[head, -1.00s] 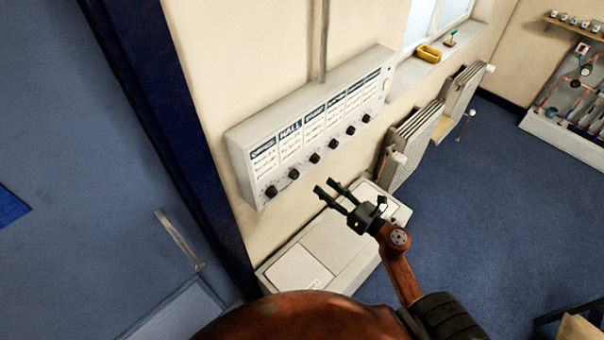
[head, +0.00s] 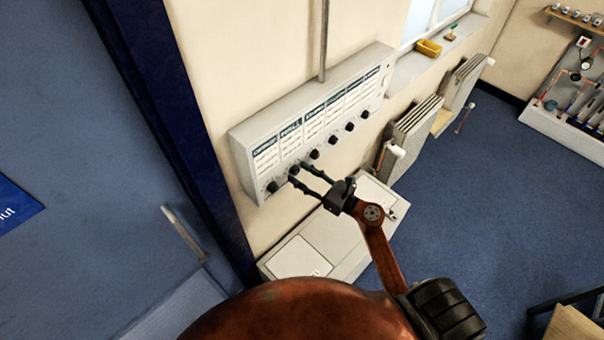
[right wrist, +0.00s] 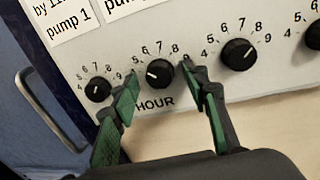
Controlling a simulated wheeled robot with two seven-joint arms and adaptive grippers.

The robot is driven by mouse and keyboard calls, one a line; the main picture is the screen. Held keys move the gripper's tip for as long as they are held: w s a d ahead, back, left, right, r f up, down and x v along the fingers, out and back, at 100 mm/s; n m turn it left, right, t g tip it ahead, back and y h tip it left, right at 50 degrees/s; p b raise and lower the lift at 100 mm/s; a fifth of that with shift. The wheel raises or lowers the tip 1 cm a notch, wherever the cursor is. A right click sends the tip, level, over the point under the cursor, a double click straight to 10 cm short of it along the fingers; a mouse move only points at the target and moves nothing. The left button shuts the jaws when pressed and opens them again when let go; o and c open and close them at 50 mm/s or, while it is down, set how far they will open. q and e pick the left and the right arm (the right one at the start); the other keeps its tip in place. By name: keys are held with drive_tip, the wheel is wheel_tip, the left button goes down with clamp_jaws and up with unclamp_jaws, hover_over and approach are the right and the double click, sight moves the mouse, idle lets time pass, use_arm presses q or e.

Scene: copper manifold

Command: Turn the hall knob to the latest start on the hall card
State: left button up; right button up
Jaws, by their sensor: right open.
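The hall knob (head: 294,169) is the second black knob from the left on the pale control box, below the HALL card (head: 291,145). The card's written lines are too small to read here. In the right wrist view, the same knob (right wrist: 159,73) has a short white mark left of its middle and numbers around it, 5 to 9 readable. My right gripper (head: 298,174) is open at the box's lower front. Its green-padded fingers (right wrist: 160,80) stand on either side of this knob, with no clear contact. My left gripper is out of view.
A neighbouring knob (right wrist: 98,89) lies close outside the left finger, another (right wrist: 238,54) to the right. A white cabinet (head: 345,229) stands below the box. A blue door (head: 90,130) is at left, radiators (head: 412,128) at right.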

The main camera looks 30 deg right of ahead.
drive_tip(key=shift+c, duration=0.6)
clamp_jaws()
drive_tip(key=shift+m, duration=0.4)
drive_tip(key=m, duration=0.2)
drive_tip(key=shift+m+b, duration=0.35)
drive_tip(key=shift+m, duration=0.05)
drive_tip(key=m+t, duration=0.1)
drive_tip(key=m, duration=0.2)
drive_tip(key=shift+f+m, duration=0.1)
drive_tip(key=shift+m, duration=0.3)
drive_tip(key=m, duration=0.6)
drive_tip(key=shift+a+t+h+p, duration=0.15)
drive_tip(key=shift+t+h+p, duration=0.15)
drive_tip(key=shift+t+p, duration=0.1)
drive_tip(key=m+h+p, duration=0.1)
drive_tip(key=m, duration=0.4)
drive_tip(key=shift+s+m+t, duration=0.1)
drive_tip(key=shift+m+t, duration=0.2)
drive_tip(key=shift+t, duration=0.1)
drive_tip(key=shift+f+m+p, duration=0.1)
drive_tip(key=shift+m+p, duration=0.2)
